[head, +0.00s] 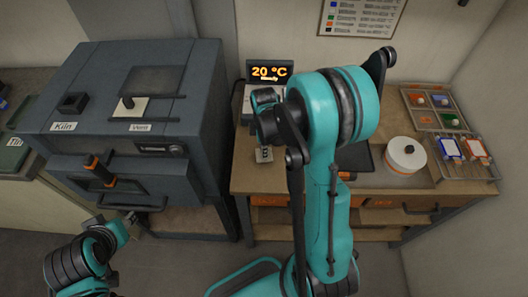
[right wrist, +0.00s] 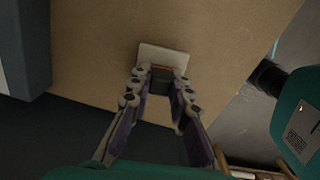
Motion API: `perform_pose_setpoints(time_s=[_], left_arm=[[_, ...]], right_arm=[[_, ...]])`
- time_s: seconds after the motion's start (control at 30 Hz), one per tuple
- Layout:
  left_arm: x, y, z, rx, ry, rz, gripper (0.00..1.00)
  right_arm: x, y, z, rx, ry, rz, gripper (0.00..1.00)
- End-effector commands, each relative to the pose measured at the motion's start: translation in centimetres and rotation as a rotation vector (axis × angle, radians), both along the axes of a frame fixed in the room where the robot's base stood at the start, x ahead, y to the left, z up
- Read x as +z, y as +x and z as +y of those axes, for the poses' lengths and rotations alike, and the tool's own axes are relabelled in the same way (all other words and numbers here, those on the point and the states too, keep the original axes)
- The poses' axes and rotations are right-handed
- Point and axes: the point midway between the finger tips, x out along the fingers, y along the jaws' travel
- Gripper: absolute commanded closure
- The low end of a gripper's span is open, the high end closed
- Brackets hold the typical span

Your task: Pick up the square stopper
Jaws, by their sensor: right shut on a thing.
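A pale square plate with a darker grip block, which looks like the square stopper (right wrist: 160,55), lies at my right gripper's fingertips in the right wrist view. My right gripper (right wrist: 165,78) is shut on its block. In the head view the plate (head: 264,156) shows at the front left of the wooden table, below my right gripper (head: 265,146). I cannot tell whether the plate touches the table. My left gripper (head: 130,219) is low at the left, near the kiln's front; its fingers are too small to read.
The grey kiln (head: 190,105) stands left of the table (head: 245,180), with a pale vent plate and black knob (head: 127,105) on top. A lit display (head: 270,71) stands behind. A white round container (head: 405,155) and trays of colours (head: 462,165) are at right.

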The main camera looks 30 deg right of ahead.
Motion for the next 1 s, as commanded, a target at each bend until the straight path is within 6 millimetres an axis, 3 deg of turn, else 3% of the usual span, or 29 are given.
perform_pose_setpoints(time_s=[0.17, 0.37, 0.7, 1.0], left_arm=[[0.3, 0.0, 0.0, 0.000, 0.000, 0.000, 0.60], [1.4, 0.0, 0.0, 0.000, 0.000, 0.000, 0.60], [2.9, 0.0, 0.0, 0.000, 0.000, 0.000, 0.60], [3.7, 0.0, 0.0, 0.000, 0.000, 0.000, 0.60]], right_arm=[[1.0, 0.1, 0.0, 0.000, -0.001, -0.002, 1.00], [4.5, 0.0, 0.0, 0.000, -0.001, -0.002, 1.00], [8.8, -7.8, -1.0, -0.003, 0.000, -0.001, 1.00], [10.9, -11.2, -1.5, -0.001, 0.000, -0.001, 1.00]])
